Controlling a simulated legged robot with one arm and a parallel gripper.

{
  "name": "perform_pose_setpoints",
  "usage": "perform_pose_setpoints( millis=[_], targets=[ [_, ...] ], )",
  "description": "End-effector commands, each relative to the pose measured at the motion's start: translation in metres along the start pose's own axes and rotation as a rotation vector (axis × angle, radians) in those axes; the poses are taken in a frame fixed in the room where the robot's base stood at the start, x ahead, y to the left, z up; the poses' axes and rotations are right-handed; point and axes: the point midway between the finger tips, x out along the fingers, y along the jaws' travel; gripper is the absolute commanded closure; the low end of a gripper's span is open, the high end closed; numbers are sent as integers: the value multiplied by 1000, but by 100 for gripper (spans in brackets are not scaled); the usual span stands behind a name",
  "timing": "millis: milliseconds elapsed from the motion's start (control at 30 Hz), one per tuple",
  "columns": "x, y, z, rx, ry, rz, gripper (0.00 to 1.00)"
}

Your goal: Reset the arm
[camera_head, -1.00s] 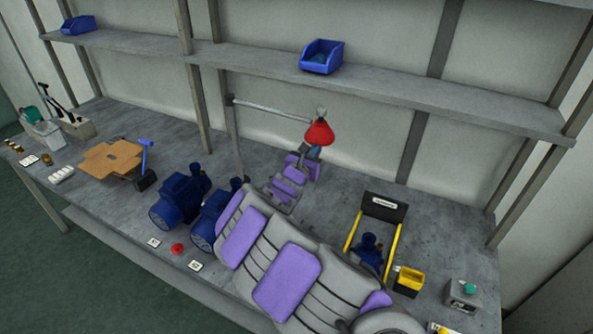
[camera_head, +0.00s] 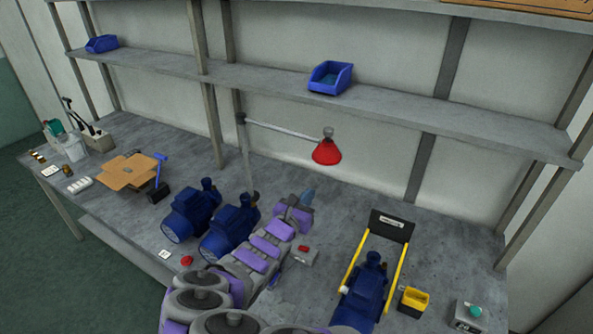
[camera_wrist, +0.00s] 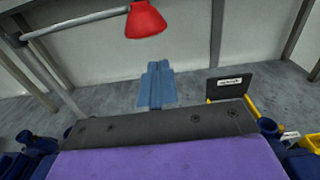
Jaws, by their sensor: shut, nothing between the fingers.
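My arm reaches from the bottom of the head view over the workbench (camera_head: 330,240), with its grey and purple links in front. My gripper (camera_head: 308,197) is at its far end, a little above the bench, below and in front of the red lamp (camera_head: 327,151). In the wrist view my gripper (camera_wrist: 157,85) shows as blue fingers closed together with nothing between them. The lamp shade (camera_wrist: 146,19) hangs above and beyond the fingers there. My arm hides part of the bench beneath it.
Two blue pumps (camera_head: 192,212) (camera_head: 230,230) stand left of my arm. Another blue pump (camera_head: 365,285) sits right, inside a yellow-railed frame (camera_head: 392,226). A grey box with a red button (camera_head: 304,254) is close to my arm. The rear middle bench is clear.

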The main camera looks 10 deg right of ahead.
Motion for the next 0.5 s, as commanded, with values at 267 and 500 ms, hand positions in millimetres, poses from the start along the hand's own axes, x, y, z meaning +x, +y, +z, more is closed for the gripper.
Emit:
perform_pose_setpoints(
  millis=[267,500],
  targets=[
    [6,-39,32,137,-25,-121,100],
    [-1,-185,97,583,-86,-515,100]
  ],
)
